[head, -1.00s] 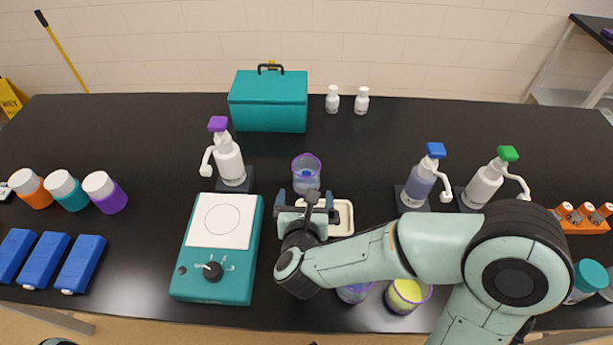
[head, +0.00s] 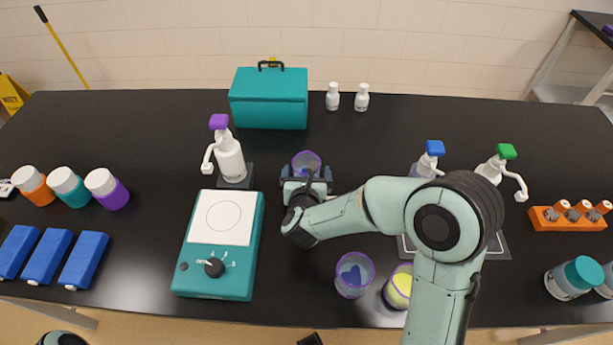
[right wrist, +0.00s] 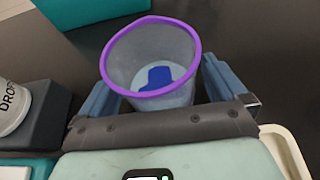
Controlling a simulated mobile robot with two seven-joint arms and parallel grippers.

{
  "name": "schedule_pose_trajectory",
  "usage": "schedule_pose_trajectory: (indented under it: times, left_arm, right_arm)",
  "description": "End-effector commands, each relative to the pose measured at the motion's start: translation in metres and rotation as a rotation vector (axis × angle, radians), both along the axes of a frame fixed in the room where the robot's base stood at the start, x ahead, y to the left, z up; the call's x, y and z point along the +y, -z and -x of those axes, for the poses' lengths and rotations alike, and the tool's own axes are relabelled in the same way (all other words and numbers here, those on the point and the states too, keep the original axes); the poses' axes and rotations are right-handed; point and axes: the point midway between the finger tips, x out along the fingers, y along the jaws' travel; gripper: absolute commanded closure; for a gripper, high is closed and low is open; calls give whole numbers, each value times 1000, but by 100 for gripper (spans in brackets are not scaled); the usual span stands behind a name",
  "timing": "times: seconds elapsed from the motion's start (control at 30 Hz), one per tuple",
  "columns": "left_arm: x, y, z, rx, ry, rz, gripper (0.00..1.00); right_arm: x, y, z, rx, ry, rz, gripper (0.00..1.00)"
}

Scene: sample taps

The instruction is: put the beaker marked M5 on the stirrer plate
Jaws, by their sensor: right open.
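The stirrer plate (head: 182,284) is a teal box with a white square top and a dial, left of centre; its top is bare. A clear beaker with a purple rim (head: 307,159) stands behind and right of it; in the right wrist view this beaker (right wrist: 150,62) has a blue patch inside. My right gripper (head: 306,174) is open, its fingers on either side of that beaker, with visible gaps. Two more purple-rimmed beakers stand near the front edge, one with a blue patch (head: 354,275) and one with yellow (head: 398,289). No M5 mark is readable.
A purple-topped pump bottle (head: 229,160) stands behind the stirrer plate. A teal case (head: 268,100) and two small white bottles (head: 332,98) are at the back. A pale tray (right wrist: 286,150) lies beside the right gripper. The table is clear between the stirrer and the gripped-side beaker.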

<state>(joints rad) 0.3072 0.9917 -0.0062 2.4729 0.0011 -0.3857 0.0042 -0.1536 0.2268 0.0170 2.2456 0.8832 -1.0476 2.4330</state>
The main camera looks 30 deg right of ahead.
Motion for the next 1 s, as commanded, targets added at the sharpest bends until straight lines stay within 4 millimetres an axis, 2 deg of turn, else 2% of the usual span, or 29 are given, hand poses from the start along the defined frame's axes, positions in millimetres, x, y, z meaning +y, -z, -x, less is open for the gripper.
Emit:
schedule_pose_trajectory:
  times: [0.03, 0.2, 0.27, 0.3, 0.67, 1.0]
  left_arm:
    - [0, 0, 0, 0, 0, 0, 57]
    - [0, 0, 0, 0, 0, 0, 57]
    - [0, 0, 0, 0, 0, 0, 57]
    - [0, 0, 0, 0, 0, 0, 57]
    - [0, 0, 0, 0, 0, 0, 57]
    - [0, -4, -1, -2, 0, 1, 57]
  right_arm:
    - [0, 0, 0, 0, 0, 0, 2]
    - [0, 0, 0, 0, 0, 0, 57]
    - [0, 0, 0, 0, 0, 0, 61]
    - [0, -1, 0, -1, 0, 0, 66]
    - [1, -4, 0, -2, 1, -1, 66]
    - [1, -26, 0, -6, 0, -2, 66]
